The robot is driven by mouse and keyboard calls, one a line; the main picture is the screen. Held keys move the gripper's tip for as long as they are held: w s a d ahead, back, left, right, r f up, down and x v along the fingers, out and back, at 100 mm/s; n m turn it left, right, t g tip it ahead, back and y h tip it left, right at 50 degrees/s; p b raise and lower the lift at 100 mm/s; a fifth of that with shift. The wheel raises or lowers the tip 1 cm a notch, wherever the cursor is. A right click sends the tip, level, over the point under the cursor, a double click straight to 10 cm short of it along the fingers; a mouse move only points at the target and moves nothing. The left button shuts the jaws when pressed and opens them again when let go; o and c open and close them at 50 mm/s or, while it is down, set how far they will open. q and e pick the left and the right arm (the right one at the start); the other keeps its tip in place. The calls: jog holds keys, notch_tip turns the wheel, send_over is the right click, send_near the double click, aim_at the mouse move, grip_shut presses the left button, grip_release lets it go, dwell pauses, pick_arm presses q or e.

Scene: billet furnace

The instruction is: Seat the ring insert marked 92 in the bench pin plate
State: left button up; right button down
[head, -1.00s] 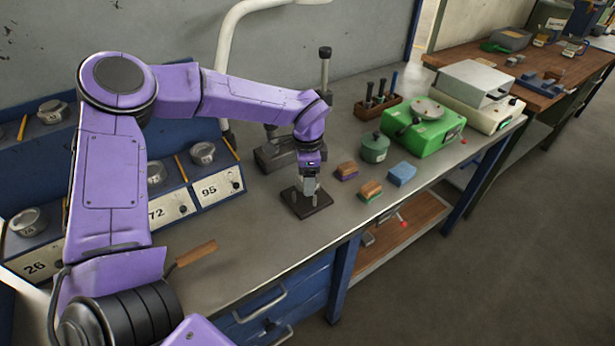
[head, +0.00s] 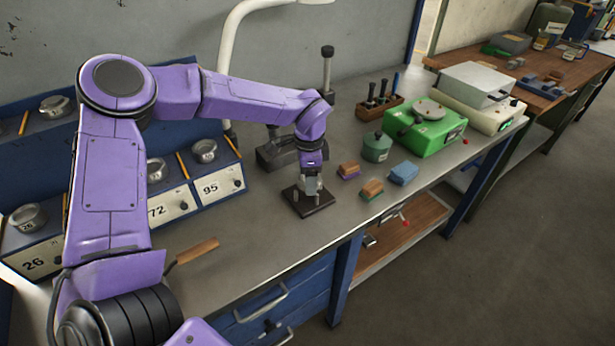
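The bench pin plate (head: 319,203) is a dark square plate lying flat on the grey bench top. My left gripper (head: 311,194) points straight down over the middle of the plate, with its fingertips at or just above it. The fingers are small here, and I cannot tell whether they are open or shut. No ring insert can be made out at the fingers, and no label 92 is legible. Ring-shaped metal parts sit on the labelled bins, one above 95 (head: 204,151) and one above 26 (head: 28,217). My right gripper is out of view.
A wooden-handled tool (head: 197,251) lies at the front left. Sponge blocks (head: 372,188), a green jar (head: 376,147) and a green machine (head: 426,127) stand right of the plate. A dark stand (head: 281,153) is behind it.

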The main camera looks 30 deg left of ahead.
pick_arm(q)
jog(key=shift+s+f, duration=0.45)
jog(key=shift+f, duration=0.05)
jog(key=shift+w+r+g+p, duration=0.3)
jog(key=shift+w+r+p, duration=0.1)
jog(key=shift+r+p, duration=0.3)
jog(key=r+p, duration=0.1)
jog(key=r, duration=0.1)
jog(key=r+p, duration=0.1)
jog(key=shift+s+r, duration=0.2)
jog(key=shift+r, duration=0.2)
jog(key=shift+w+r+p, duration=0.2)
jog(key=shift+r+p, duration=0.55)
jog(key=shift+r, duration=0.4)
jog(key=shift+s+r+p, duration=0.1)
jog(key=shift+r+p, duration=0.65)
jog(key=shift+r, duration=0.8)
